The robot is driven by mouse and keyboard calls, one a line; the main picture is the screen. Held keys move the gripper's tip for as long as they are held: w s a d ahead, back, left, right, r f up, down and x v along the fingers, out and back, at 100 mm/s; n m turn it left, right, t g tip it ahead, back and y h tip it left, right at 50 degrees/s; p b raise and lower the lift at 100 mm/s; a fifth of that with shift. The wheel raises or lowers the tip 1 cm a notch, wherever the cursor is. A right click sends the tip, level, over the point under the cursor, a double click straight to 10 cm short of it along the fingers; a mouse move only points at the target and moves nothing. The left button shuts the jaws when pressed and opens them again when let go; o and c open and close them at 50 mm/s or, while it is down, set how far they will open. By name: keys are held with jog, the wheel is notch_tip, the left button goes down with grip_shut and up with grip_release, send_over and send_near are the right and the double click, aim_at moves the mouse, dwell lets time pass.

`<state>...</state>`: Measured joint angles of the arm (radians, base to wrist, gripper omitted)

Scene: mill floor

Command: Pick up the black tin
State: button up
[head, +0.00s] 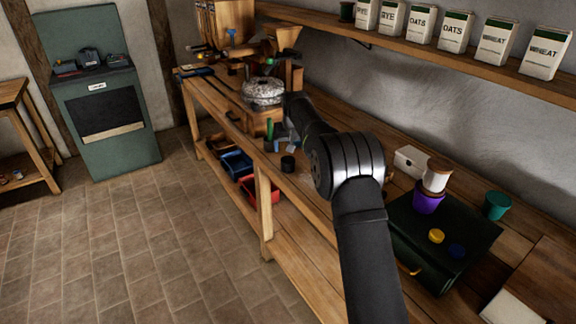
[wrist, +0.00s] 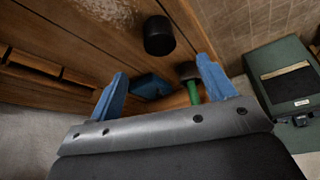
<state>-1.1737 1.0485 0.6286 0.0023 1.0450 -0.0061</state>
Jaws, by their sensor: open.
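The black tin (head: 288,163) is a short dark cylinder standing on the wooden workbench (head: 318,196), near its front edge. In the wrist view the tin (wrist: 158,36) shows ahead of the two blue fingers, roughly centred between them but apart from them. My gripper (head: 286,144) is open, with nothing between its fingers, and is close to the tin. In the wrist view my gripper (wrist: 163,66) has its fingers spread wide. My arm hides part of the bench behind it.
A green-handled tool (head: 269,130) stands close to the tin; it also shows beside the right finger in the wrist view (wrist: 192,92). A mill with a round stone (head: 263,92) is further back. A purple cup (head: 428,203) and dark green case (head: 410,222) are at right.

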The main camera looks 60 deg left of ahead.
aim_at(288, 160)
jog(key=x, duration=1.1)
jog(key=shift+w+f, duration=0.1)
jog(key=c, duration=1.1)
